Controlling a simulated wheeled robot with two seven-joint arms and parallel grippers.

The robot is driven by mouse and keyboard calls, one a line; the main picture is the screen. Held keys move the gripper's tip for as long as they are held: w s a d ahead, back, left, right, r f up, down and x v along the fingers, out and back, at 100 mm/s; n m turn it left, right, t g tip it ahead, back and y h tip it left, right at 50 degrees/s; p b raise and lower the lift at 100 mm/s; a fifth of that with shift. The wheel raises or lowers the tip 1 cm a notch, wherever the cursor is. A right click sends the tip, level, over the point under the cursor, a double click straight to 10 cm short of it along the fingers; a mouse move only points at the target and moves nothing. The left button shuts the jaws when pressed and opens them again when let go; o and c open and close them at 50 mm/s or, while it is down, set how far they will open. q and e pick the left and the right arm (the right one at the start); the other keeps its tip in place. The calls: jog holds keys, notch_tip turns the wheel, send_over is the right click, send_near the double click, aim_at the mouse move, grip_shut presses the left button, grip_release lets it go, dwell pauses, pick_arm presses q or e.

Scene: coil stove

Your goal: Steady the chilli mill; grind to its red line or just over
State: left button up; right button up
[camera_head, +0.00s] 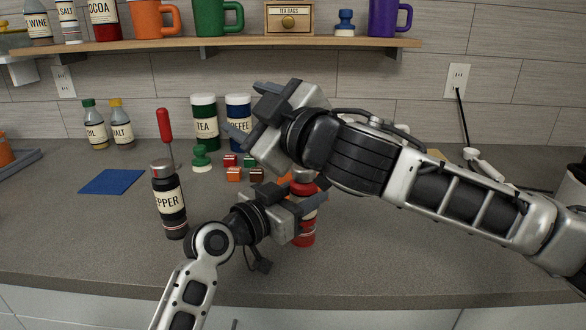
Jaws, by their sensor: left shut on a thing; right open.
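The chilli mill (305,236) is a red upright cylinder on the counter, right of centre. Its orange-red top (303,187) shows just under my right arm. My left gripper (314,203) is shut around the mill's upper body and covers most of its label. My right gripper (254,108) is open and empty, above and to the left of the mill, with its fingers pointing left. I cannot make out the red line or any ground chilli.
A black pepper mill (169,205) stands left of my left gripper, with a red-handled tool (165,127) behind it. A blue mat (112,181) lies further left. Small blocks (233,174), a green stamp-like piece (201,158) and tea (204,122) and coffee tins stand behind.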

aim_at(293, 169)
jog(key=d+f+m+g+y, duration=0.4)
jog(key=d+f+g, duration=0.2)
jog(key=d+f, duration=0.8)
jog(key=x, duration=0.3)
jog(key=w+r+x, duration=0.1)
jog(key=x, duration=0.6)
jog(key=shift+w+d+r, duration=0.1)
jog(key=shift+d+r, duration=0.25)
jog(key=shift+r, duration=0.05)
jog(key=c, duration=1)
